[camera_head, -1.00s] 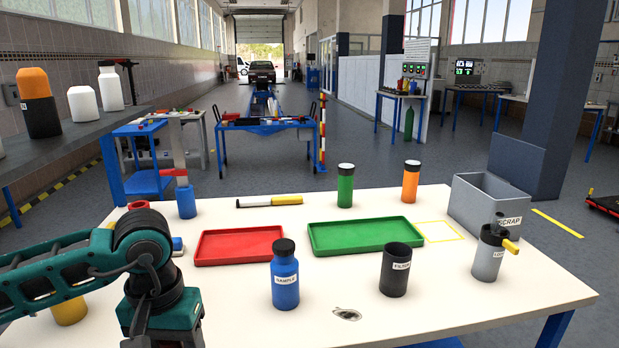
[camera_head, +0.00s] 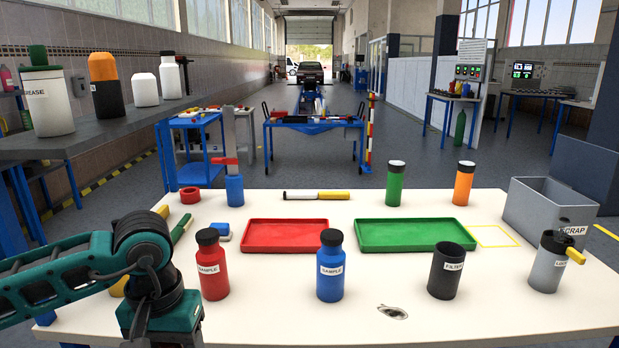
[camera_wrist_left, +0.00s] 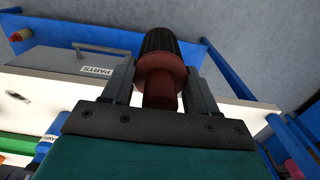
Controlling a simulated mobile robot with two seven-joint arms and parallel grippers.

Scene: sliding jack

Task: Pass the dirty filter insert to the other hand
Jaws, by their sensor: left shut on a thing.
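My left gripper (camera_wrist_left: 161,80) is shut on the filter insert (camera_wrist_left: 160,62), which has a dark ribbed body and a reddish-brown collar and stem. The insert sits between the two fingers in the left wrist view, its ribbed end pointing away from the wrist. In the head view my left arm (camera_head: 158,285) comes in from the left, and its fingers and the insert are hidden below the picture edge. My right gripper is in neither view. An open black cup labelled FILTER (camera_head: 447,270) stands upright at the table's front right.
The white table (camera_head: 380,205) holds a red tray (camera_head: 286,235), a green tray (camera_head: 415,235), a red bottle (camera_head: 212,265), a blue bottle (camera_head: 330,266) and a grey can (camera_head: 546,268). A grey scrap bin (camera_head: 545,210) stands at the right. A PARTS drawer (camera_wrist_left: 75,65) shows in the wrist view.

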